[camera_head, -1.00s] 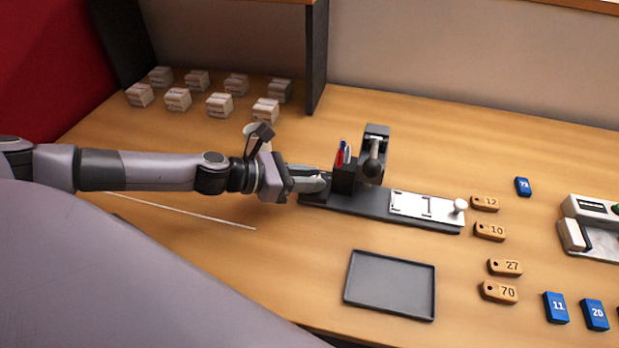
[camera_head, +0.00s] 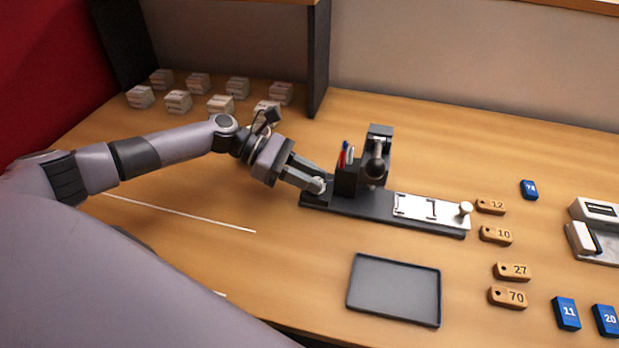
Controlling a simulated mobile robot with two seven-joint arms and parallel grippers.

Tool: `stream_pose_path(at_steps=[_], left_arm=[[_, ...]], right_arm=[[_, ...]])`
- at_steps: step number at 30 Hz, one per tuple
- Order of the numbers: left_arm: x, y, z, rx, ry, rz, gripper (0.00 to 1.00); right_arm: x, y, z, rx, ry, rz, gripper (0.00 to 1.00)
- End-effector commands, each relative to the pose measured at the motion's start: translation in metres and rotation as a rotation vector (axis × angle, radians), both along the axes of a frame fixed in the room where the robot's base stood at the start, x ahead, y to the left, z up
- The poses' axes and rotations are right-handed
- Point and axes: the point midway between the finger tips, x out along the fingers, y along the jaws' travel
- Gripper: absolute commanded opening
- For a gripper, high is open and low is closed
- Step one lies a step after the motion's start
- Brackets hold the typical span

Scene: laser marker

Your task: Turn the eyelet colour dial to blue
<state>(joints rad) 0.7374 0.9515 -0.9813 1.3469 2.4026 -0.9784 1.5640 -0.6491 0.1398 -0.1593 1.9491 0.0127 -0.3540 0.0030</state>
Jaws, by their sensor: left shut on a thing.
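The black eyelet press (camera_head: 376,160) stands on a long dark base (camera_head: 345,205), with a holder of red, blue and white pieces beside its column. A white plate with a round knob (camera_head: 464,209) lies at the base's right end. My left gripper (camera_head: 317,186) points down and right at the base's left end. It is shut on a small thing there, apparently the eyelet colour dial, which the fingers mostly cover. The dial's colour setting cannot be read. My right gripper is not in view.
An empty dark tray (camera_head: 394,290) lies in front of the base. Wooden tags (camera_head: 514,271) and blue tags (camera_head: 566,313) lie to the right, near a grey machine (camera_head: 594,230). Several small white boxes (camera_head: 178,101) stand at the back left.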

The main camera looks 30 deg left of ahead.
Motion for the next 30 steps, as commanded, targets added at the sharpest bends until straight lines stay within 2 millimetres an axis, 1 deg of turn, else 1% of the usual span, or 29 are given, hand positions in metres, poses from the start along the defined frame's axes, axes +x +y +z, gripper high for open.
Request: stream_pose_path(at_steps=[1,14,15,25,28,30], left_arm=[[-0.001,0.000,-0.003,0.004,0.002,-0.006,0.00],[-0.001,0.000,-0.003,0.004,0.003,-0.015,0.00],[-0.001,0.000,-0.003,0.004,0.003,-0.015,0.36],[-0.001,0.001,-0.001,0.002,0.001,-0.014,0.36],[-0.003,0.010,0.002,0.002,0.001,-0.012,0.36],[-0.005,0.020,0.005,0.004,0.001,-0.012,0.36]], right_arm=[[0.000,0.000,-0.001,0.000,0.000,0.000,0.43],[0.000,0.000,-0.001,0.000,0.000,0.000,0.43],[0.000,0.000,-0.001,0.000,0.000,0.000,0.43],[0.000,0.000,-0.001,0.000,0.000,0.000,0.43],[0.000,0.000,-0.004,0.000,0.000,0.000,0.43],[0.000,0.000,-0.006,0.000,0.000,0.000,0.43]])
